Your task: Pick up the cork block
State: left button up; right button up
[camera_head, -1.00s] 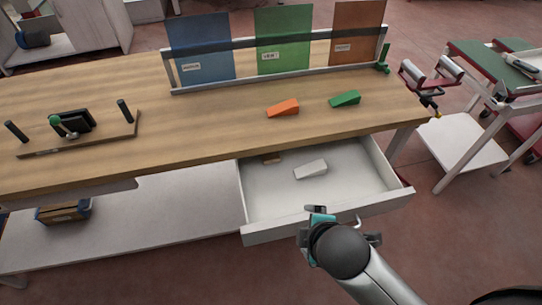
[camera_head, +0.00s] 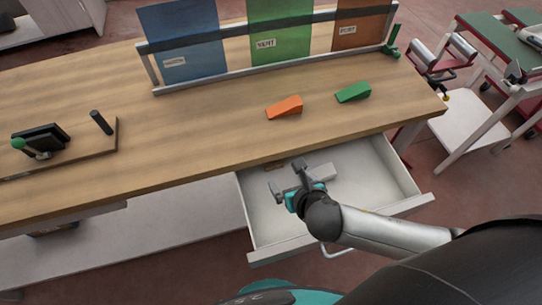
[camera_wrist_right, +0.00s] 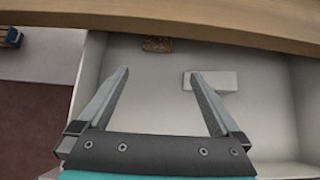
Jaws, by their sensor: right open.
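The cork block (camera_wrist_right: 157,44) is a small speckled brown piece on the floor of the open white drawer (camera_wrist_right: 263,103), close to the tabletop's front edge. In the head view only a small brown part of the cork block (camera_head: 273,165) shows, behind my right gripper. My right gripper (camera_head: 286,177) is open and empty over the drawer. In the wrist view its two fingers (camera_wrist_right: 160,73) point toward the cork block, which lies beyond the tips and between their lines. My left gripper is not in view.
The wooden tabletop (camera_head: 190,130) overhangs the drawer's back. Orange (camera_head: 285,107) and green (camera_head: 353,92) wedges lie on it, before a rack of coloured panels. The drawer's right part is clear.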

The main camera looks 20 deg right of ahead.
aim_at(275, 165)
jog(key=b+x, duration=0.1)
jog(key=x, duration=0.2)
jog(key=shift+w+f, duration=0.1)
jog(key=shift+f, duration=0.25)
jog(key=b+x, duration=0.1)
jog(key=x, duration=0.2)
jog(key=shift+w+f, duration=0.2)
jog(key=shift+w, duration=0.05)
jog(key=shift+w+f+b, duration=0.25)
jog(key=shift+w+b, duration=0.05)
jog(key=shift+w, duration=0.05)
jog(key=x, duration=0.1)
jog(key=b+x, duration=0.2)
jog(key=x, duration=0.1)
jog(key=shift+w+a+r, duration=0.25)
jog(key=shift+w+a, duration=0.05)
jog(key=shift+w+f, duration=0.25)
jog(key=shift+w, duration=0.05)
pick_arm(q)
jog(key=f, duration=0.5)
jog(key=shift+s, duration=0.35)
pick_arm(e)
jog(key=shift+c, duration=0.5)
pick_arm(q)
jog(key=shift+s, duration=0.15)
pick_arm(e)
jog(key=c, duration=1.1)
